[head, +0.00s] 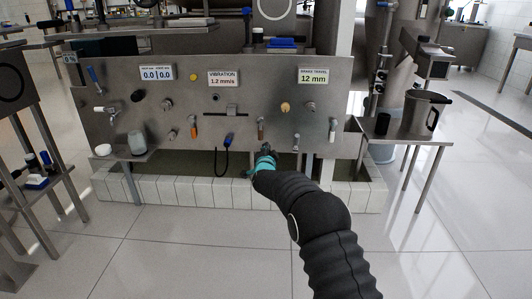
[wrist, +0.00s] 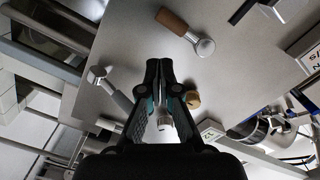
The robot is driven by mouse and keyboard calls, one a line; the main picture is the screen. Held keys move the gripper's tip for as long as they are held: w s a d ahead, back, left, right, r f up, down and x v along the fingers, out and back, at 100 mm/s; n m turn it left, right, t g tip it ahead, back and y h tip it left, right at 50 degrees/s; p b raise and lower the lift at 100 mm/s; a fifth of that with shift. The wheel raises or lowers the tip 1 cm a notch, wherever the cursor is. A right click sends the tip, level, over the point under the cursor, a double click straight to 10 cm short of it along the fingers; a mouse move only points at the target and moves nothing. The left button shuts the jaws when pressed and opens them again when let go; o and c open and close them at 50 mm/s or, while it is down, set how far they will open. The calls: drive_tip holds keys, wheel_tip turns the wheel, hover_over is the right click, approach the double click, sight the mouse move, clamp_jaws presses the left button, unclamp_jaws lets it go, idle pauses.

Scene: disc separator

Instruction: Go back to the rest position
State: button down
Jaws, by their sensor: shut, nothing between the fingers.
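My gripper (head: 265,154) is at the lower edge of the steel control panel (head: 262,83), at the end of my dark arm, which reaches up from the bottom right. In the wrist view my gripper (wrist: 164,68) has its dark fingertips together, with nothing held between them. A brown-handled lever (wrist: 172,21) on the panel is ahead of the fingertips, apart from them. A grey-handled lever (wrist: 119,100) is to the left, and a tan knob (wrist: 192,99) shows just right of the fingers.
Displays (head: 223,78), several levers and a hanging black cable loop (head: 222,160) are on the panel. A low white-tiled curb (head: 180,191) runs below it. A steel side table (head: 410,130) holds a jug (head: 425,110) at right. The tiled floor (head: 190,255) in front is clear.

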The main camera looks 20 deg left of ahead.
drive_tip(key=shift+s+d, duration=0.2)
drive_tip(key=shift+s, duration=0.45)
drive_tip(key=s+f+n+g, duration=0.5)
drive_tip(key=s+f+g, duration=0.1)
drive_tip(key=f, duration=0.7)
drive_tip(key=s+d+n+g+h, duration=0.1)
drive_tip(key=s+d+n+g, duration=0.15)
drive_tip(key=s+d, duration=0.35)
drive_tip(key=s+d+r+h+p, duration=0.2)
drive_tip(key=s+d+r+p, duration=0.1)
drive_tip(key=s+d+r, duration=0.8)
drive_tip(key=s+d+r+g+h+p, duration=0.1)
drive_tip(key=s+d+r+p, duration=0.3)
drive_tip(key=s+d+r, duration=0.7)
drive_tip(key=s+d+r+g+h+p, duration=0.1)
drive_tip(key=s+d+r+h+p, duration=0.1)
drive_tip(key=s+d+r, duration=0.9)
drive_tip(key=s+d+p, duration=0.1)
drive_tip(key=s+d, duration=0.2)
drive_tip(key=d, duration=0.4)
drive_tip(key=s+d+m, duration=0.1)
drive_tip(key=s+d, duration=0.3)
drive_tip(key=d, duration=0.3)
drive_tip(key=shift+s+d+r+h+p, duration=0.15)
drive_tip(key=shift+d+r+h+p, duration=0.05)
drive_tip(key=shift+h+p, duration=0.15)
